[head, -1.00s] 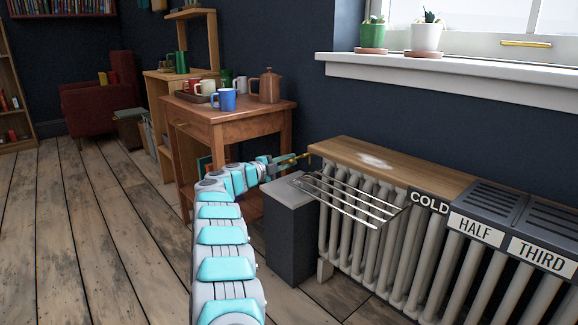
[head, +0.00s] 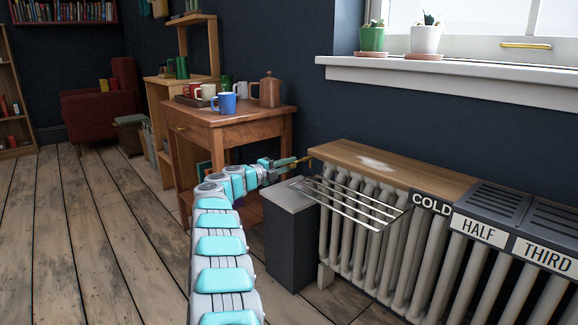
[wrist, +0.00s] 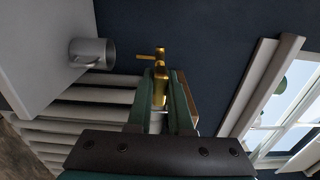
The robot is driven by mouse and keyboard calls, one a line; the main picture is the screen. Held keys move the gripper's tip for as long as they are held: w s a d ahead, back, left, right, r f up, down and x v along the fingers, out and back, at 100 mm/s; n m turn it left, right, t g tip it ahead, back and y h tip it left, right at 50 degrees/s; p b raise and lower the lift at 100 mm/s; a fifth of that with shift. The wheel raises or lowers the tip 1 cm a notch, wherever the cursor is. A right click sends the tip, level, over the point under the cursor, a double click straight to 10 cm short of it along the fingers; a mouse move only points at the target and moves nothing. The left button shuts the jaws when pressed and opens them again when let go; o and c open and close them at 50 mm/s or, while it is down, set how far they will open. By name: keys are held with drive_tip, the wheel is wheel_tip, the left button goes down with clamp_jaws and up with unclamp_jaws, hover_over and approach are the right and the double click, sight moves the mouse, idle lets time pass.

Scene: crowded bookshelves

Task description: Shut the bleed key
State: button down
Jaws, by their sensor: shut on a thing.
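The brass bleed key (wrist: 160,60) shows in the wrist view, with a short arm pointing left at its top and its lower part between my fingers. In the head view it is a small gold piece (head: 303,160) at the far left end of the radiator (head: 355,215), by the wooden top. My gripper (wrist: 161,78) is shut on the bleed key, one green finger on each side of it. In the head view my gripper (head: 286,163) reaches the same spot from the left. The fingers hide part of the key.
A wire rack (head: 350,203) juts out from the radiator front. A grey box (head: 290,235) stands close under my gripper. A wooden table (head: 230,125) with mugs and a copper pot (head: 268,90) is behind it. The floor at left is clear.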

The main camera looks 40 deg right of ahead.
drive_tip(key=c, duration=0.8)
unclamp_jaws()
drive_tip(key=shift+s+a, duration=0.2)
drive_tip(key=shift+a, duration=1.75)
drive_tip(key=shift+s+a, duration=0.15)
drive_tip(key=shift+a, duration=1.8)
